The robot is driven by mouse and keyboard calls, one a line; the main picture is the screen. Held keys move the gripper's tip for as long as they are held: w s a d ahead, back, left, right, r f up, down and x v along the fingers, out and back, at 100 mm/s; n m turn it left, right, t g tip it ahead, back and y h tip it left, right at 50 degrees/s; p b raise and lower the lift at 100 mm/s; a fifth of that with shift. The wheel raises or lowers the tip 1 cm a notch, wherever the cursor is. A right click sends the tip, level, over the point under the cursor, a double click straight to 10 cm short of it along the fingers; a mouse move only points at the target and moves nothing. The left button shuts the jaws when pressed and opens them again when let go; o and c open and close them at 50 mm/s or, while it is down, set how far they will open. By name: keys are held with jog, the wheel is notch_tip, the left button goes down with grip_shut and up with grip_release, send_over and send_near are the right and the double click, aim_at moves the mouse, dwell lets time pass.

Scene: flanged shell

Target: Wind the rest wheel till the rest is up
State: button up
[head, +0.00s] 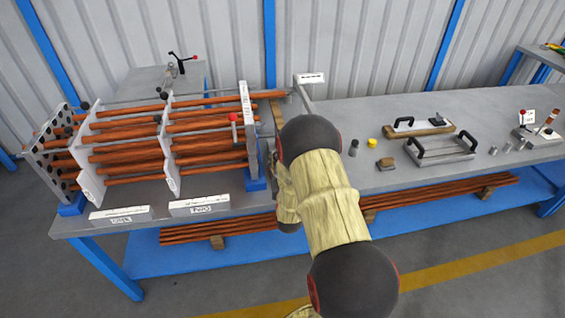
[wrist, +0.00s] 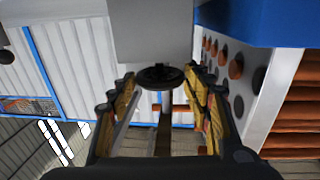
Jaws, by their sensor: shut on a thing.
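The rest wheel (wrist: 160,75) is a dark round disc between the fingertips of my gripper (wrist: 163,85) in the wrist view. My gripper is shut on it, with a yellow-padded finger on either side. A grey block stands just above the wheel, and a narrow shaft and a brown strip show below it. In the head view my arm hides the wheel and gripper. A brown wooden piece (head: 278,118) stands beside the bundle's right end, partly behind my arm. I cannot tell how high the rest stands.
Copper tubes (head: 125,134) run through upright white plates at the left of the grey bench (head: 345,105). A tube plate (wrist: 232,85) is close to the right finger. A handled tray (head: 442,150), a yellow cup (head: 373,142) and small parts lie on the right.

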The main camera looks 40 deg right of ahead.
jog(key=shift+w+a+m+g+h+b, duration=0.15)
jog(key=shift+m+g+h+b, duration=0.1)
jog(key=shift+m+g+h, duration=0.45)
jog(key=shift+w+a+m+g+h+b, duration=0.1)
jog(key=shift+m+g+h+b, duration=0.1)
jog(key=shift+m+g+h, duration=0.5)
jog(key=shift+w+a+m+g+h+b, duration=0.15)
jog(key=shift+m+g+h+b, duration=0.1)
jog(key=shift+m+g+h, duration=0.45)
jog(key=shift+d+g, duration=0.1)
jog(key=shift+g, duration=0.2)
jog(key=o, duration=1)
jog(key=shift+o, duration=0.8)
jog(key=shift+s, duration=0.1)
